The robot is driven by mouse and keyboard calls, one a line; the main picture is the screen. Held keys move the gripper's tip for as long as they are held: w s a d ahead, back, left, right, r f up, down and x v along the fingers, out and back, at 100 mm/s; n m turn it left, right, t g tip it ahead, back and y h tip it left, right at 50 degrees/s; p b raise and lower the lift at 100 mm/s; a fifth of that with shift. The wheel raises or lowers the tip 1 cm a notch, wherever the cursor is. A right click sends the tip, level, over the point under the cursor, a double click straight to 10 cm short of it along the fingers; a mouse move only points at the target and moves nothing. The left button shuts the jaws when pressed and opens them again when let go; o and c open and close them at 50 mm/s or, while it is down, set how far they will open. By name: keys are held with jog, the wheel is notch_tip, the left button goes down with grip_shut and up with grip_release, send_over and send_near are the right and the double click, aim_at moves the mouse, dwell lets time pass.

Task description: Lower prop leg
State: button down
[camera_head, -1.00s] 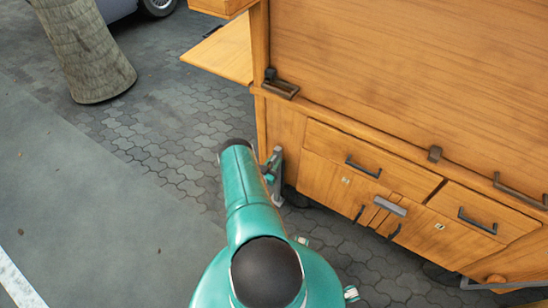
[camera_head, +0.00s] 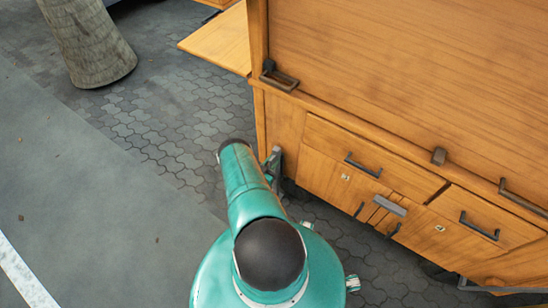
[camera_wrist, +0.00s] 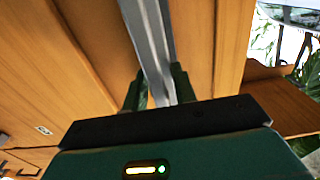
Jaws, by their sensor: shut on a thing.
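The prop leg (camera_head: 274,160) is a grey metal bar at the near left corner of the wooden cart (camera_head: 400,60). In the wrist view the prop leg (camera_wrist: 150,35) runs down from the top edge between the two dark green fingers of my gripper (camera_wrist: 158,90). The fingers are shut on it, one on each side. The leg's lower part is hidden behind my gripper body in the wrist view. In the head view my teal arm hides the leg's lower end and most of my gripper, so I cannot tell whether the leg touches the ground.
The cart has drawers with dark handles (camera_head: 363,166) on its front and a wooden side shelf (camera_head: 218,38) jutting out left. A tree trunk (camera_head: 88,40) stands at upper left. Paving (camera_head: 165,130) left of the cart is clear.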

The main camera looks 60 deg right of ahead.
jog(key=shift+w+f, duration=0.15)
jog(key=shift+f, duration=0.05)
jog(key=c, duration=1.4)
grip_release()
jog(key=shift+f, duration=0.1)
jog(key=shift+c, duration=0.2)
jog(key=shift+a, duration=0.15)
jog(key=w+a, duration=0.2)
jog(key=a, duration=1.1)
jog(key=shift+a, duration=0.25)
